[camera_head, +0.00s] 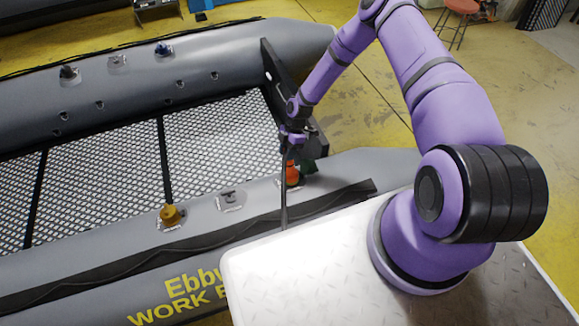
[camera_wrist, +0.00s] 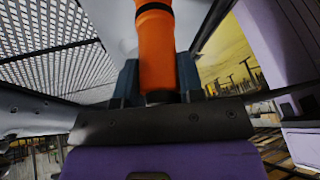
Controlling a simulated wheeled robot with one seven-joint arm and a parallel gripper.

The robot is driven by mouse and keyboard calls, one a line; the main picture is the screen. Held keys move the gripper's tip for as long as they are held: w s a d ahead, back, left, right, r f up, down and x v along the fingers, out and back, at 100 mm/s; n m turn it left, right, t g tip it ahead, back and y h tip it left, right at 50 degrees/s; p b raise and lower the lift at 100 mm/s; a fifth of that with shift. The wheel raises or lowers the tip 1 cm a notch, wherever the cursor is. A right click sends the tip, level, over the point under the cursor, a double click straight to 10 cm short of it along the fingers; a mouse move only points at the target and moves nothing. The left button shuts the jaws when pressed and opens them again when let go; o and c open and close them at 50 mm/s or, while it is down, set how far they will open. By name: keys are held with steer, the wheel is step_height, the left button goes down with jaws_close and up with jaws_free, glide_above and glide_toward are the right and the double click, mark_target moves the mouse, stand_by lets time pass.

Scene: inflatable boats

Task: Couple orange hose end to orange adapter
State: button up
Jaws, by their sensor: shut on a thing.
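The orange hose end (camera_wrist: 157,50) is a smooth cylinder with a black band, seen large in the wrist view. My gripper (camera_wrist: 159,82) is shut on it, with a dark finger on each side. In the head view my gripper (camera_head: 293,137) is over the near tube of the boat, and a dark hose (camera_head: 284,205) runs down from it. The orange adapter (camera_head: 292,174) is on that tube, just below my gripper and partly beside the hose. Whether the hose end touches the adapter cannot be told; the hose end is not distinct in the head view.
A dark green fitting (camera_head: 308,167) is close to the right of the adapter. A yellow fitting (camera_head: 170,215) is further left on the near tube (camera_head: 110,245). Blue (camera_head: 163,48) and black (camera_head: 68,72) fittings are on the far tube. A metal surface (camera_head: 300,265) is in front.

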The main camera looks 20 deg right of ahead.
steer(key=shift+s+f, duration=0.1)
steer(key=shift+f, duration=0.4)
stand_by(0.5)
steer(key=o, duration=1)
steer(key=v, duration=1.1)
